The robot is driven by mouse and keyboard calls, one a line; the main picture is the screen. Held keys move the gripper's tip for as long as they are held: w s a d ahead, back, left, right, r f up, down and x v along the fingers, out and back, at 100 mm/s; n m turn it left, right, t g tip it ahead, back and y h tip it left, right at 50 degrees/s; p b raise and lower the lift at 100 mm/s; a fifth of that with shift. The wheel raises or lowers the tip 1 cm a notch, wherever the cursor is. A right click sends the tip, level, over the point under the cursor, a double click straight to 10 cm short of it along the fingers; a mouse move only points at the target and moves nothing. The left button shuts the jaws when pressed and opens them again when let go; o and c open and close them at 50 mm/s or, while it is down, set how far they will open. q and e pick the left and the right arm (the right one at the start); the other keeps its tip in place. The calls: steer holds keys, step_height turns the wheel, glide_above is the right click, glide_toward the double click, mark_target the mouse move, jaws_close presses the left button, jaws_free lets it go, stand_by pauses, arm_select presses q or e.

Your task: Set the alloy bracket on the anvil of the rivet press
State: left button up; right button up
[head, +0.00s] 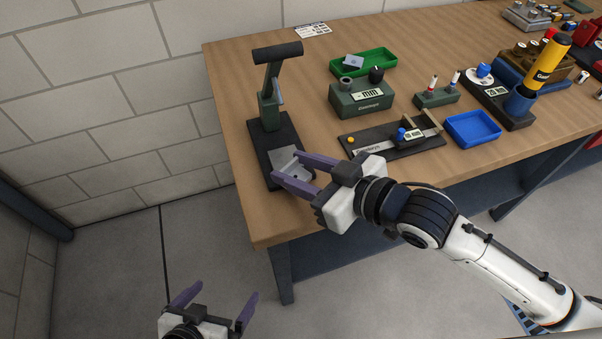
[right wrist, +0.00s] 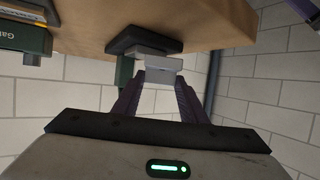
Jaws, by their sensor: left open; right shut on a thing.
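The rivet press (head: 269,108), dark green with a black handle and a black base, stands at the table's left end. My right gripper (head: 287,167) is shut on the silver alloy bracket (head: 296,173), over the front of the press base. In the right wrist view the bracket (right wrist: 162,79) sits between the fingertips, in front of a grey block, apparently the anvil (right wrist: 155,54), and the black base (right wrist: 138,38). I cannot tell whether bracket and anvil touch. My left gripper (head: 217,302) is open and empty, off the table at the lower left.
A green tray (head: 375,57), a grey-green box (head: 361,97), a black gauge board (head: 390,141) and a blue tray (head: 473,128) lie to the right of the press. The wall is on the left. Bare tabletop lies between press and green tray.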

steer(key=shift+w+a+f, duration=0.1)
steer(key=shift+w+a, duration=0.25)
steer(key=shift+w, duration=0.7)
steer(key=shift+w+a+r, duration=0.1)
steer(key=shift+w+a, duration=0.2)
steer(key=shift+w, duration=0.7)
steer(key=shift+w+a+f, duration=0.1)
steer(key=shift+w+a, duration=0.25)
steer(key=shift+w, duration=0.7)
steer(key=o, duration=1.1)
steer(key=shift+o, duration=0.2)
steer(key=v, duration=1)
steer(key=shift+b, duration=0.3)
steer(key=shift+s+d, duration=0.1)
